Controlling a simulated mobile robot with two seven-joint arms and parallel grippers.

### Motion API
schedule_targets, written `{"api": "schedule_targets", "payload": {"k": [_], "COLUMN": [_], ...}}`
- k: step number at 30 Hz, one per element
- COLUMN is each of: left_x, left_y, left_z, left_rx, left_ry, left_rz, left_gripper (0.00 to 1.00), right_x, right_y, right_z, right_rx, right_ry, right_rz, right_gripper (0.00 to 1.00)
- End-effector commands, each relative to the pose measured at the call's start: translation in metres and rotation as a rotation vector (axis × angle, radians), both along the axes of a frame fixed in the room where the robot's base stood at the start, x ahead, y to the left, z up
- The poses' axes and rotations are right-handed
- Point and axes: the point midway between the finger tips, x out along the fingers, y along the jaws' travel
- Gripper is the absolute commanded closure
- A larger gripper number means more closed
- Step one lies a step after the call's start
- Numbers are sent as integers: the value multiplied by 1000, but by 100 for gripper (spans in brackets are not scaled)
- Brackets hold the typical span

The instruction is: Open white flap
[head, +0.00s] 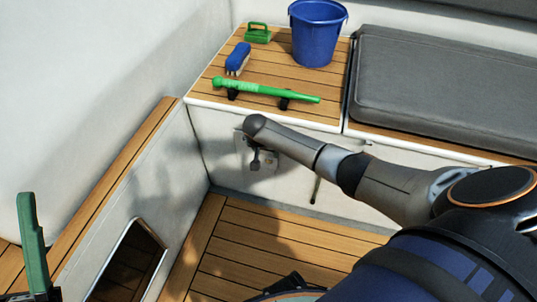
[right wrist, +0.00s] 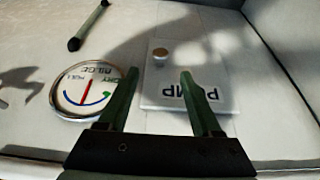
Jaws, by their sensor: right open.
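The white flap (right wrist: 173,98), a square panel lettered PUMP, is on the pale locker wall in the right wrist view. It lies flat against the wall as far as I can see, with a small round tan knob (right wrist: 160,53) near one edge. My right gripper (right wrist: 159,72) is open and empty, its two green fingers apart in front of the flap; the right finger overlaps the flap's edge in view. I cannot tell whether they touch it. In the head view my right arm hides most of the flap. My left gripper (head: 30,245) shows only partly at the left edge.
A round bilge gauge (right wrist: 88,90) sits beside the flap, and a dark bar (right wrist: 88,25) is nearby. On the bench above are a blue bucket (head: 317,35), a blue brush (head: 238,58), a green scrubber (head: 258,33) and a green tube (head: 265,90). The wooden floor (head: 270,250) looks clear.

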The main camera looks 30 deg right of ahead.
Motion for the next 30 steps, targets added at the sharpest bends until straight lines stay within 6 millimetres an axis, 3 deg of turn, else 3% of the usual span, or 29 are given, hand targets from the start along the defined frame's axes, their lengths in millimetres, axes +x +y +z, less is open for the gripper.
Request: {"api": "schedule_targets", "payload": {"k": [1,3,12,27,30], "left_x": [0,1,2,3,3], "left_y": [-1,-2,-5,-7,-7], "left_z": [-15,-24,-58,-66,-66], "left_rx": [-6,-13,-21,-6,-9], "left_ry": [6,15,42,44,44], "left_rz": [-9,-19,-41,-35,-34], "left_gripper": [50,50,50,50,50], "right_x": [3,6,17,20,20], "right_y": [-3,-7,-18,-23,-22], "right_z": [-17,-29,-66,-74,-74], "right_rx": [0,-1,1,1,1], "right_ry": [0,1,-1,-1,-1], "right_rz": [-1,0,2,3,3], "right_gripper": [34,34,34,34,43]}}
